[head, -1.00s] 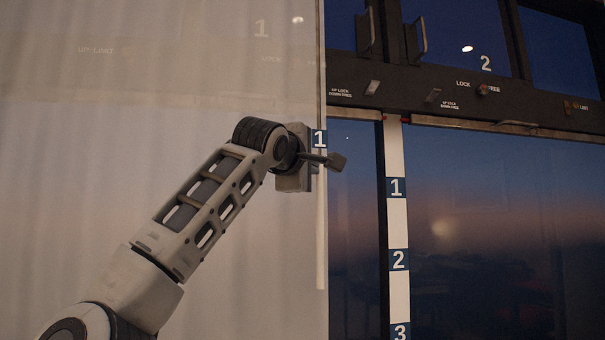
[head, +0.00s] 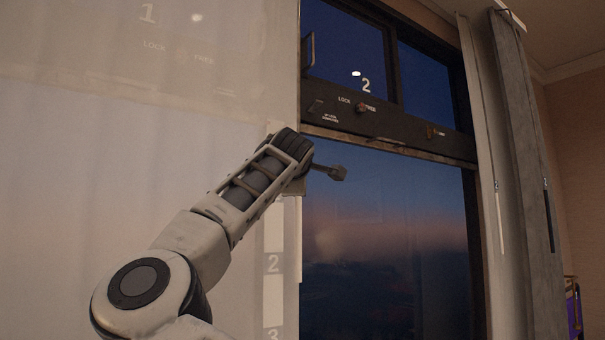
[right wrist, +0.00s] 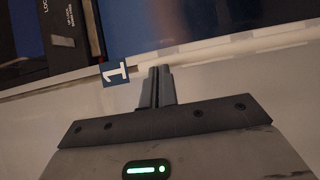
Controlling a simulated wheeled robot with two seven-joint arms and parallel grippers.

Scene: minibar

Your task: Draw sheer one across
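Sheer one (head: 120,190) is a pale, see-through panel over the left half of the head view. Its leading edge hangs just past the numbered white strip (head: 273,240), which shows through it. A thin white wand (head: 301,240) hangs at that edge. My right arm reaches up to the edge; its fingers are hidden behind the wrist in the head view. In the right wrist view my right gripper (right wrist: 156,84) has its fingers close together at the edge, beside the blue "1" tag (right wrist: 115,71). It appears shut on the wand. My left gripper is out of view.
Window two (head: 385,235) is uncovered to the right of the sheer, below a dark rail (head: 400,128) with latches and handles. Grey curtains (head: 525,180) with hanging wands bunch at the far right. A purple item (head: 573,305) stands at the lower right.

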